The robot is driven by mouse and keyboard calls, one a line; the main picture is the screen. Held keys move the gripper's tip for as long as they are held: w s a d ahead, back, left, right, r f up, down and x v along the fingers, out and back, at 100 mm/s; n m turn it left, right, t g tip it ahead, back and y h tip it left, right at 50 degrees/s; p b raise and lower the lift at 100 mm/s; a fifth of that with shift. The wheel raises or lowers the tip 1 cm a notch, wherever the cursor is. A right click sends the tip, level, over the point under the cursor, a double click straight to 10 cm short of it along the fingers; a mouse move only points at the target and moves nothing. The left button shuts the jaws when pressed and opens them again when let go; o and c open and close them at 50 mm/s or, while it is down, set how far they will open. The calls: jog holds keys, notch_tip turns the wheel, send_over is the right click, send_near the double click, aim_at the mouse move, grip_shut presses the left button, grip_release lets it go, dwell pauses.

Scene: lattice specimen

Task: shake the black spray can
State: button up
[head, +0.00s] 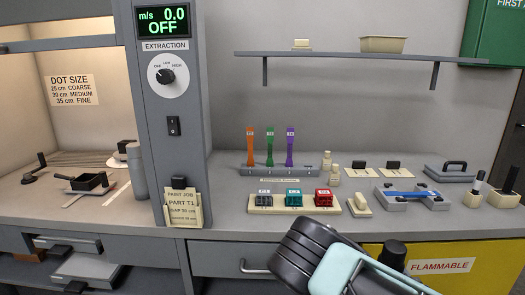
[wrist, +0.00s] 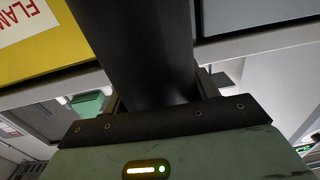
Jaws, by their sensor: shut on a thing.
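The black spray can (wrist: 145,45) fills the middle of the wrist view as a smooth, dark cylinder. My gripper (wrist: 158,92) is shut on it, with a finger at each side of the can. The can's far end runs out of the top of the wrist view. In the head view a black rounded top (head: 394,252), likely the can's, shows behind my arm, in front of the yellow cabinet. The rest of it is hidden there by my arm, and my gripper's fingers cannot be made out.
The yellow FLAMMABLE cabinet (head: 449,262) and a grey drawer (head: 226,260) lie below the bench (head: 225,190). The bench holds a colour rack (head: 270,170), several small blocks (head: 293,199) and a blue-barred fixture (head: 411,196). A spray booth (head: 70,130) stands at left.

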notch_tip(320, 180, up, 5)
jog(key=shift+f, duration=0.15)
notch_tip(320, 180, down, 8)
jog(key=shift+r, duration=0.2)
notch_tip(320, 180, up, 8)
jog(key=shift+f, duration=4)
jog(key=shift+r, duration=0.15)
